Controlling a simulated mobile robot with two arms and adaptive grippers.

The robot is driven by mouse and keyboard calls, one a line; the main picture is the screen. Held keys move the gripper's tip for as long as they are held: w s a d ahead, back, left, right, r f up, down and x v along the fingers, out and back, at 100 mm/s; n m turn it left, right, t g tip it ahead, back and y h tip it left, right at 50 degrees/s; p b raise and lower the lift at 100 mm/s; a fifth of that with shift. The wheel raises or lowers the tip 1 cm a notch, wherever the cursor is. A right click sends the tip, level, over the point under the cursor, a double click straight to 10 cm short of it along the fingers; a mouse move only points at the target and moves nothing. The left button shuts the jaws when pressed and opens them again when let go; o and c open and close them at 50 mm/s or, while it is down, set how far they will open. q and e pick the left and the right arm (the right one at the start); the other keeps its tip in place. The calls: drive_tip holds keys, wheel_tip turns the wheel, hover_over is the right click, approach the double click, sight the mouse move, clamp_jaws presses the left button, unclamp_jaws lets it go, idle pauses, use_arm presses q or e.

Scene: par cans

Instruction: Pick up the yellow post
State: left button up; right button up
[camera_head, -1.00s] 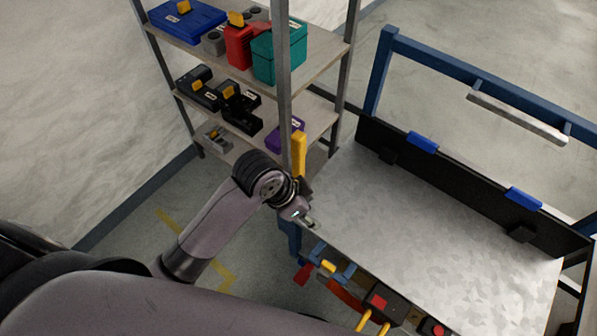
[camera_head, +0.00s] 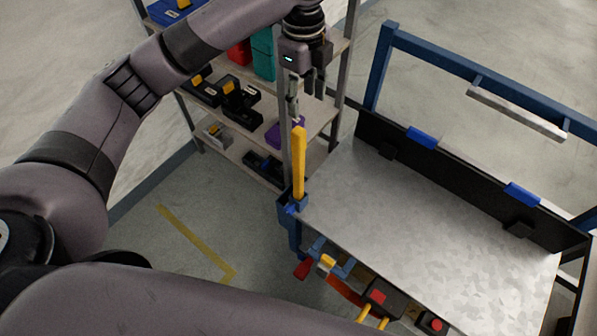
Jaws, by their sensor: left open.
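The yellow post (camera_head: 299,162) stands upright at the left corner of the metal-topped workbench (camera_head: 420,225), in a small blue holder (camera_head: 297,204). My left gripper (camera_head: 306,98) points down above the post, with its fingers apart and nothing between them. The fingertips look a little above the post's top in the picture; the exact gap in depth is hard to tell. My right gripper is not in view.
A shelf rack (camera_head: 316,112) with black, red, teal and purple items stands behind the post. A black back rail (camera_head: 470,185) with blue clips runs along the bench. Tools and a red-button box (camera_head: 379,297) hang at its front edge. The bench top is clear.

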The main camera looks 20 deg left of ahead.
sight(299, 130)
use_arm(q)
drive_tip(key=f+p, duration=0.1)
drive_tip(key=f, duration=0.6)
drive_tip(key=a+f+p, duration=0.1)
drive_tip(key=f, duration=0.2)
drive_tip(key=shift+w+f+p, duration=0.2)
drive_tip(key=shift+p, duration=0.1)
drive_tip(key=shift+f, duration=0.35)
wheel_tip(299, 130, down, 4)
drive_tip(key=shift+s+a+r+p, duration=0.1)
drive_tip(key=shift+s+r+p, duration=0.1)
drive_tip(key=shift+p, duration=0.65)
drive_tip(key=shift+f, duration=0.45)
drive_tip(key=shift+w, duration=0.1)
clamp_jaws()
drive_tip(key=shift+r, duration=0.15)
